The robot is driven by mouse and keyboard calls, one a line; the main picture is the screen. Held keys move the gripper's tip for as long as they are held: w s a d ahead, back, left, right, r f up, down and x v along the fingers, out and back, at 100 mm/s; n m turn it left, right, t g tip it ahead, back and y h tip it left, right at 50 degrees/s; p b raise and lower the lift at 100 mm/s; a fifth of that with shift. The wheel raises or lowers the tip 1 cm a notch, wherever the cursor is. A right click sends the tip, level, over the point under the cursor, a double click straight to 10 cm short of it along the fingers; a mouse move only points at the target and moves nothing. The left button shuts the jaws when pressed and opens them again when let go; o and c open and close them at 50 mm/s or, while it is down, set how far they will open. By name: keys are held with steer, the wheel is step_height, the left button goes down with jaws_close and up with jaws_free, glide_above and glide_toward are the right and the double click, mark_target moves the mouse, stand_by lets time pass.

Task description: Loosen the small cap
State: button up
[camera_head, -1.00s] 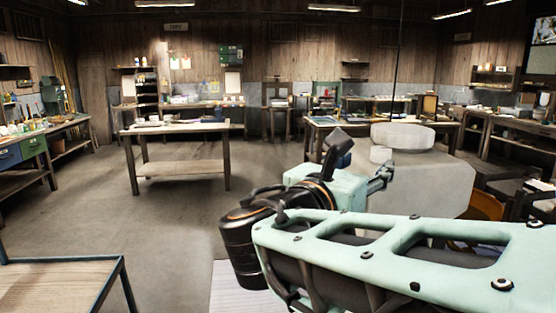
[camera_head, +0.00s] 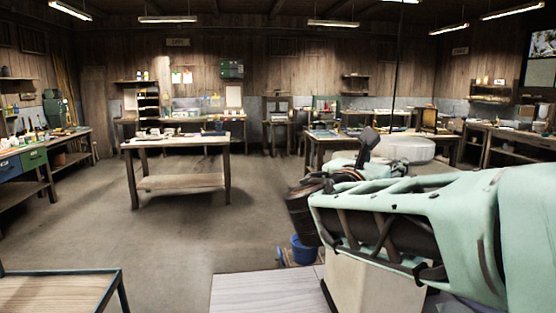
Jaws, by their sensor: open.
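The hanging mould is a pale grey block (camera_head: 375,285), partly hidden behind my green arm. Its wide round top disc (camera_head: 405,149) shows just beyond the arm, by a thin dark cable that runs down from above. The small cap is not visible; my arm and gripper cover that area. My gripper (camera_head: 368,145) is seen from behind and partly hidden, with one dark finger sticking up left of the disc. It is open, and I see nothing held in it. I cannot tell whether it touches the mould.
A wooden worktable (camera_head: 180,184) stands at mid-left, with open floor around it. Another cluttered table (camera_head: 322,142) stands behind the mould. A blue bucket (camera_head: 304,250) is on the floor left of the mould. A light-topped surface (camera_head: 265,294) lies at the near front.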

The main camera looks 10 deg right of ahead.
steer(key=c, duration=1.2)
steer(key=shift+o, duration=0.2)
